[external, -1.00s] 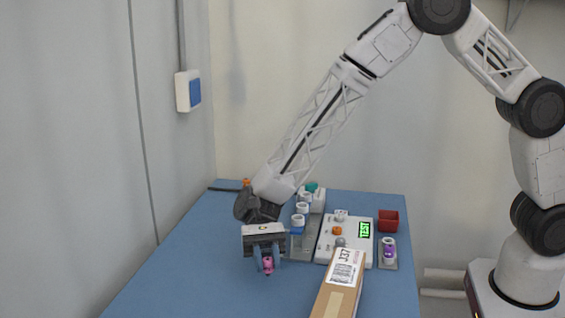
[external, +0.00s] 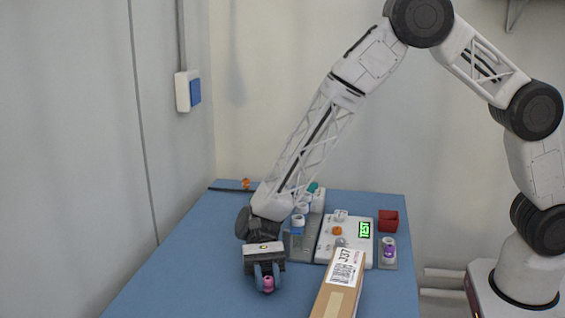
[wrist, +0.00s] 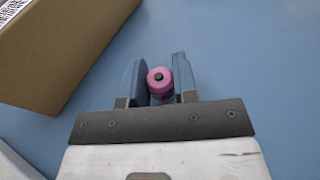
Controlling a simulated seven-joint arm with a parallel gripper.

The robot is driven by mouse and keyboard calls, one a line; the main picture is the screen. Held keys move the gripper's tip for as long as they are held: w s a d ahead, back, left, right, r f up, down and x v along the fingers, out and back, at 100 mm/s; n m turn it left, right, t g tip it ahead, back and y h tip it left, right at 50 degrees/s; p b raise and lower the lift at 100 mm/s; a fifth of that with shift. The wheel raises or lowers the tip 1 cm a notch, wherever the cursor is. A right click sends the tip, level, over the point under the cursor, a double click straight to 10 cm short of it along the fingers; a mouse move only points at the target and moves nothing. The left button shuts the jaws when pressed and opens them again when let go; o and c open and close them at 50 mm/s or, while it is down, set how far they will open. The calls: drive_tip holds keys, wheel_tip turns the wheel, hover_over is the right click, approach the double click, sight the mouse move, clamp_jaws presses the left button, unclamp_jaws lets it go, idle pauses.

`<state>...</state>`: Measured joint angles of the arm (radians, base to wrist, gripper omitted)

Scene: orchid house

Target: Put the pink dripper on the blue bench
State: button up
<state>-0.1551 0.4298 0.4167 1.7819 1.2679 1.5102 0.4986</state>
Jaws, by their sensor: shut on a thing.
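The pink dripper (wrist: 160,82) is a small round pink piece with a dark centre. It sits between the two fingers of my gripper (wrist: 158,80), which is shut on it. In the external view my gripper (external: 267,282) points down over the left front part of the blue bench (external: 178,278), with the dripper (external: 268,284) low between its fingertips. The dripper is at or very near the bench surface; I cannot tell whether it touches. The bare blue bench top (wrist: 250,70) fills much of the wrist view.
A cardboard box (external: 338,288) with a label lies right of my gripper; it also shows at the upper left of the wrist view (wrist: 70,45). Behind are a tester with a green display (external: 364,230), a rack of white fittings (external: 299,222), a red bin (external: 388,221) and a purple-ringed part (external: 389,248).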

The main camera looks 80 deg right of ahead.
drive_tip(key=shift+f, duration=0.15)
drive_tip(key=o, duration=1)
drive_tip(key=shift+v, duration=6.05)
drive_tip(key=shift+a, duration=0.1)
drive_tip(key=s+d+r+n+t+h, duration=0.1)
drive_tip(key=s+d+r+n+h, duration=0.2)
drive_tip(key=s+r, duration=0.6)
drive_tip(key=s+d+r+n+t+h, duration=0.15)
drive_tip(key=s+r+n+h, duration=0.25)
drive_tip(key=s+r, duration=0.45)
drive_tip(key=s+d+r+n+t+h, duration=0.2)
drive_tip(key=s+d, duration=0.2)
drive_tip(key=s, duration=0.5)
drive_tip(key=s+d+r+n+t+h, duration=0.2)
drive_tip(key=s+d+r+h, duration=0.1)
drive_tip(key=s, duration=0.6)
drive_tip(key=s+d+r+n+t+h, duration=0.2)
drive_tip(key=s+d, duration=0.4)
drive_tip(key=s, duration=0.3)
drive_tip(key=shift+s+r+h, duration=0.25)
drive_tip(key=shift+r+h, duration=0.15)
drive_tip(key=shift+r, duration=0.15)
